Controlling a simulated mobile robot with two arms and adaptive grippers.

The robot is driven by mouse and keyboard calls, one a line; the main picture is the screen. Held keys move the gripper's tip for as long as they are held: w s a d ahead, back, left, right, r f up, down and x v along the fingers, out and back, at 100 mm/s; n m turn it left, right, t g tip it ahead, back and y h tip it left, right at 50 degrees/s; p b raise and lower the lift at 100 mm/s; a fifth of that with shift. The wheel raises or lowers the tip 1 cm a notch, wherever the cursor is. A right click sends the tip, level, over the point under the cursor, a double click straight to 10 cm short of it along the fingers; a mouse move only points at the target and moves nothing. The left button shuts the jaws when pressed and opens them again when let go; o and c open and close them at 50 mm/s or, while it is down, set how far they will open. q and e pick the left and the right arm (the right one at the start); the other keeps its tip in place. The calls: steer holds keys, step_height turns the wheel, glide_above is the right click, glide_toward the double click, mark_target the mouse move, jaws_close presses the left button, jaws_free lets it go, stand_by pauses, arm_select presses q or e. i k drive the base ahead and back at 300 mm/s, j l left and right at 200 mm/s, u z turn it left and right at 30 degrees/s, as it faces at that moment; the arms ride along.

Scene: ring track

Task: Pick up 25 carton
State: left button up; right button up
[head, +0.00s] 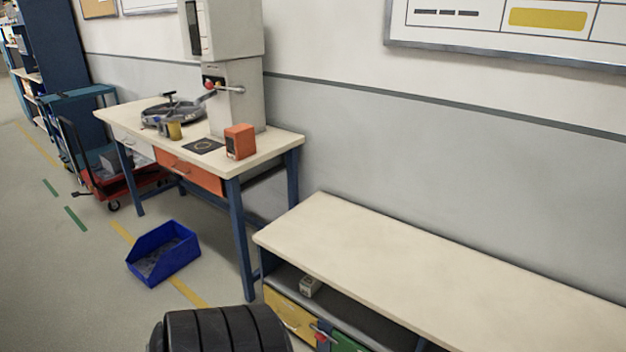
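No carton with a readable 25 shows in the head view. Neither of my grippers is in view.
The near bench (400,265) has a bare top, with yellow and green drawer fronts below. The far workbench (270,144) holds a machine (235,92). A blue bin (163,253) lies on the floor; a red cart (115,185) stands further left.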

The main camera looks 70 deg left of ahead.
mark_target(310, 284)
steer(key=u, duration=2.15)
steer(key=i+j+z, duration=0.65)
steer(key=i+j, duration=0.2)
